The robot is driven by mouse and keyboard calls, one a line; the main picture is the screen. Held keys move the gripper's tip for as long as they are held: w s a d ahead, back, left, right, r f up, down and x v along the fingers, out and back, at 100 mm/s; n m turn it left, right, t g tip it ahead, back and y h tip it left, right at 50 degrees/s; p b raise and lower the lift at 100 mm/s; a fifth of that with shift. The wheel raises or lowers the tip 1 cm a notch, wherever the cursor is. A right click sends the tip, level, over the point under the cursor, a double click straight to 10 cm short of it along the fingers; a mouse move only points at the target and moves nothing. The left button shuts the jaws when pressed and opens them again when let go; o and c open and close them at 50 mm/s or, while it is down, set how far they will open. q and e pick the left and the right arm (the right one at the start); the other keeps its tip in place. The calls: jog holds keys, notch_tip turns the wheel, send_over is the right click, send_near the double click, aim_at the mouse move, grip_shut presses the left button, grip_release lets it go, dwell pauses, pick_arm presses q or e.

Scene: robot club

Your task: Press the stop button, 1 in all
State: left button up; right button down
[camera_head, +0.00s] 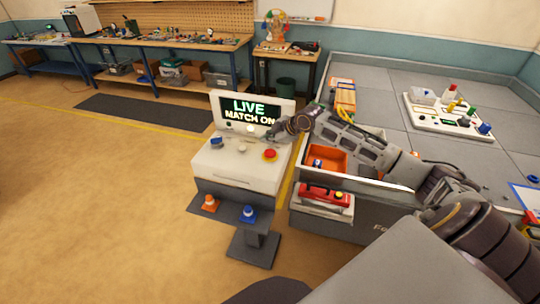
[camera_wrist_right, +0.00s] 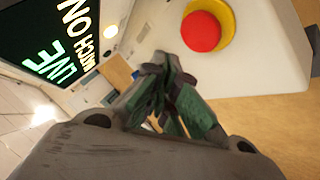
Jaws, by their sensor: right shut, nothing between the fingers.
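The stop button (camera_head: 270,154) is a red mushroom head on a yellow ring, on the right side of the white console's (camera_head: 232,172) top. It also shows at the upper right of the right wrist view (camera_wrist_right: 201,31), uncovered. My right gripper (camera_head: 272,135) is shut and empty. In the head view it reaches in from the right, close behind the button, in front of the screen (camera_head: 245,108), which reads "LIVE MATCH ON". In the right wrist view its fingertips (camera_wrist_right: 160,65) are beside the button with a visible gap. My left gripper is not in view.
A blue control (camera_head: 216,140) and a small white knob sit left of the button. An orange bin (camera_head: 327,158) and a red box (camera_head: 322,195) are right, beside the grey arena table (camera_head: 383,101).

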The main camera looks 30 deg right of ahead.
aim_at(269, 154)
jog(key=shift+f, duration=0.35)
jog(key=shift+f+b, duration=0.5)
jog(key=shift+f, duration=0.7)
jog(key=shift+f, duration=0.45)
dwell(0.4)
jog(key=shift+f, duration=0.7)
dwell(1.7)
jog(key=shift+r, duration=0.1)
jog(key=shift+r+p, duration=1)
jog(key=shift+r, duration=0.05)
